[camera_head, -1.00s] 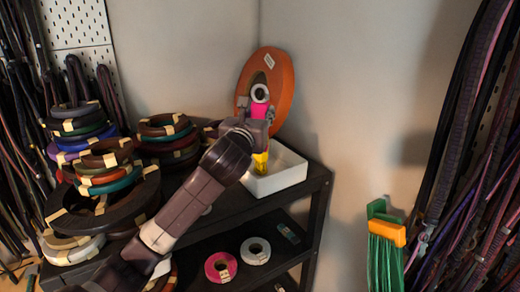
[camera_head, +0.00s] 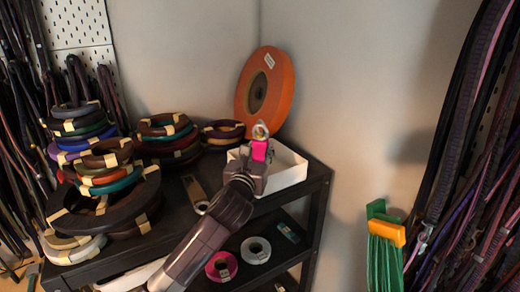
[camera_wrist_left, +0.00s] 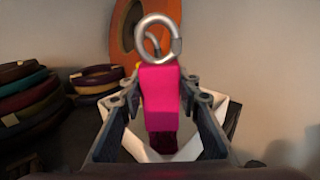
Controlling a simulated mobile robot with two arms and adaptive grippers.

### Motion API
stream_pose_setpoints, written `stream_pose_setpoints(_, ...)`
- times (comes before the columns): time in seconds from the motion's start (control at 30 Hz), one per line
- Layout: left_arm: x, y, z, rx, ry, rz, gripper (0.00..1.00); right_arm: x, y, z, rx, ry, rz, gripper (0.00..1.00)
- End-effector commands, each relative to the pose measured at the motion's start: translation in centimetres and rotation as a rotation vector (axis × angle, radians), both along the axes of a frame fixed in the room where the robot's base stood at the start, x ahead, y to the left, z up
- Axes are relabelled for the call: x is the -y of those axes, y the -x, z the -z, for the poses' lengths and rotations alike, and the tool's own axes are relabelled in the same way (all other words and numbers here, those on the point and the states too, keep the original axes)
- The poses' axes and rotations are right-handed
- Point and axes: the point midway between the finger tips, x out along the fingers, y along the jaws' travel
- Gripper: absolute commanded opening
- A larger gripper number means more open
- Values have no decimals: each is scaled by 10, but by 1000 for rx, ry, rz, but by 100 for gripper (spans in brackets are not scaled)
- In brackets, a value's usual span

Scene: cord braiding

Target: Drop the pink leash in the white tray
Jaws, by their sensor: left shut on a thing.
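The pink leash (camera_head: 260,150) is a bright pink piece with a silver metal ring on top. My left gripper (camera_head: 256,168) is shut on it and holds it upright at the near left part of the white tray. The leash also shows in the left wrist view (camera_wrist_left: 160,92), between the two fingers, with its lower end dark in shade. The white tray (camera_head: 289,171) stands on the right end of the black shelf top, partly hidden by my gripper. In the wrist view, the tray's white walls (camera_wrist_left: 222,108) show behind and around the fingers. My right gripper is not in view.
A large orange ring (camera_head: 283,85) leans on the wall behind the tray. Stacks of coiled cord rings (camera_head: 165,130) fill the shelf top to the left. The lower shelf holds a pink roll (camera_head: 221,266) and a white roll (camera_head: 255,250). Cords hang at both sides.

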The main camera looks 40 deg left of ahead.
Motion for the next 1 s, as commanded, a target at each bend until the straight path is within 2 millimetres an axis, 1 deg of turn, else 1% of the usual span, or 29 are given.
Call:
stream_pose_setpoints(0.4,0,0,11,1,-3,0,2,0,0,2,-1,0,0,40)
stream_pose_setpoints(0.5,0,0,11,1,-2,0,2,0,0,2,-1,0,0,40)
stream_pose_setpoints(0.53,0,0,12,0,-1,0,32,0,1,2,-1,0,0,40)
stream_pose_setpoints(0.67,0,0,12,0,0,0,46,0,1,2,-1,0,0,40)
stream_pose_setpoints(0.7,0,0,12,0,0,0,48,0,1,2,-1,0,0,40)
stream_pose_setpoints(1.0,0,0,9,1,1,0,48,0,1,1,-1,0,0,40)
